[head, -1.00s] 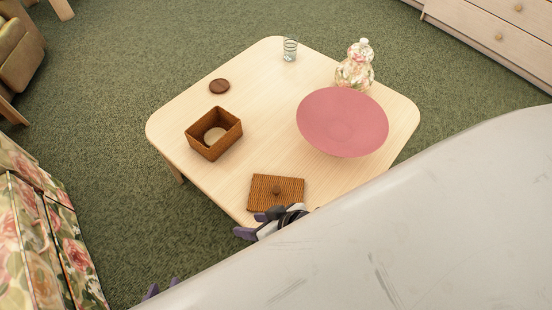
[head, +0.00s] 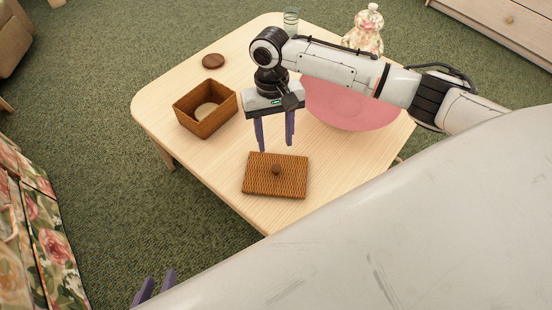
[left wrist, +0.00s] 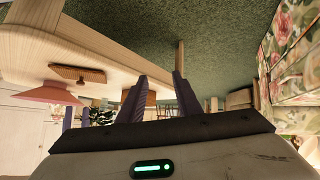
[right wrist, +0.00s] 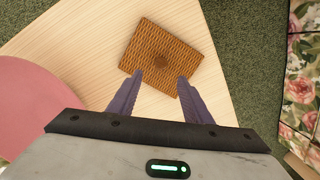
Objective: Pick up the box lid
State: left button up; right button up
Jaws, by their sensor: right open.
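The box lid (head: 260,185) is a flat brown woven rectangle with a round knob (head: 276,169), lying on the table near its front edge. It also shows in the right wrist view (right wrist: 150,47) and the left wrist view (left wrist: 92,76). My right gripper (head: 275,147) is open and empty, fingers pointing down above the lid's back edge, apart from the knob. In the right wrist view its fingertips (right wrist: 160,75) appear on either side of the knob's near side. My left gripper (head: 155,285) is open and empty, low at the bottom left, away from the table.
The open woven box (head: 203,123) with a pale round thing inside stands left on the table (head: 235,165). A floral seat (head: 40,220) is at left.

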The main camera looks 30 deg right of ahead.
aim_at(276, 167)
jog(key=f, duration=0.2)
jog(key=f+b, duration=0.1)
jog(key=f, duration=0.1)
jog(key=shift+s, duration=0.25)
jog(key=f+b, duration=0.2)
jog(key=f, duration=0.3)
jog(key=shift+s+a+b, duration=0.2)
jog(key=shift+s+b, duration=0.2)
jog(key=shift+f, duration=0.2)
pick_arm(q)
jog(key=shift+m+g+h, duration=0.4)
jog(key=shift+m+g, duration=0.2)
jog(key=shift+g, duration=0.3)
jog(key=d+f, duration=0.1)
jog(key=w+f, duration=0.1)
jog(key=d, duration=0.1)
jog(key=shift+w+d+f, duration=0.25)
jog(key=shift+d+f, duration=0.05)
jog(key=shift+f, duration=0.1)
pick_arm(e)
grip_shut()
